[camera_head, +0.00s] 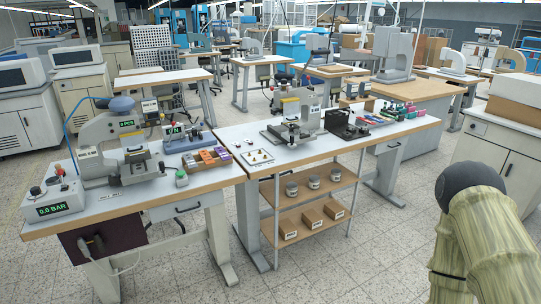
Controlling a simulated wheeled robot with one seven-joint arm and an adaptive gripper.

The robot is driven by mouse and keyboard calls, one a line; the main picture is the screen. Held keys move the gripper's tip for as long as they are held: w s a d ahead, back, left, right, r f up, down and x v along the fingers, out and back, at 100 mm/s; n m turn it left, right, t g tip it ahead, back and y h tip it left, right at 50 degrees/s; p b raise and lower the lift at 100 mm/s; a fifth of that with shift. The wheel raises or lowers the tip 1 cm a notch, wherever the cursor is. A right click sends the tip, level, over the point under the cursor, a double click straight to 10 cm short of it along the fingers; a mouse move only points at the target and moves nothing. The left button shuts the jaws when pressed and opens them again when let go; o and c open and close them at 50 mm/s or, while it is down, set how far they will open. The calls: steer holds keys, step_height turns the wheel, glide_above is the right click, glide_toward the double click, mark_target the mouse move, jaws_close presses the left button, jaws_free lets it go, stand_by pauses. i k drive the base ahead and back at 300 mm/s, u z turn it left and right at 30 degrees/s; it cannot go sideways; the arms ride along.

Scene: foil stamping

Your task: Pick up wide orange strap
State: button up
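A tray (195,168) stands on the near table, left of centre. It holds several small orange pieces (206,156) and purple pieces (223,153). They are too small in this view to tell which one is the wide orange strap. A part of my arm (480,235), with a dark rounded joint, shows at the lower right, well apart from the table. My gripper is not in view.
A stamping press (115,140) and a control box reading 0.0 BAR (53,203) stand left of the tray. A white board with small parts (254,158) and another press (297,118) are to its right. Open floor (370,245) lies before the right-hand table.

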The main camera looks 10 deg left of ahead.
mark_target(205, 157)
steer(key=z, duration=0.85)
steer(key=i, duration=2.6)
steer(key=u, duration=2.15)
